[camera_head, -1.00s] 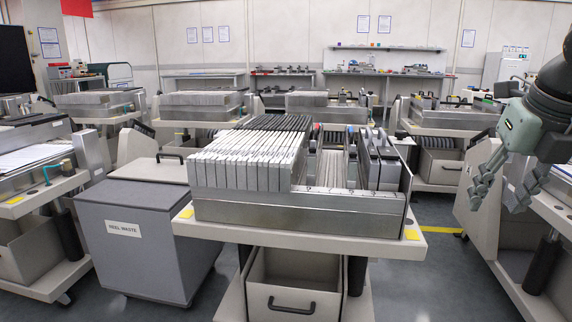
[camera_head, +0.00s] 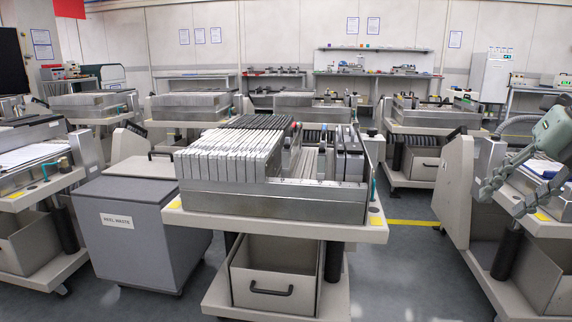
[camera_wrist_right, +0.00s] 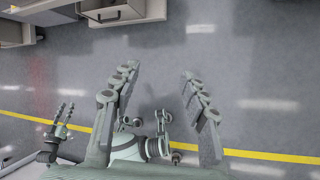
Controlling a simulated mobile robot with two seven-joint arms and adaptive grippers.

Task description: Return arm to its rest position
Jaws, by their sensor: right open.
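My right gripper (camera_head: 502,197) is at the right edge of the head view, pointing down and left, in front of the right-hand trolley in the picture. Its fingers are apart and empty.
A feeder trolley (camera_head: 290,232) stands in the centre, loaded with upright feeders (camera_head: 225,150). A grey reel waste bin (camera_head: 140,235) stands at its left. Other trolleys stand left, right (camera_head: 458,190) and behind. Floor with a yellow line (camera_head: 412,222) is clear between the centre and right trolleys.

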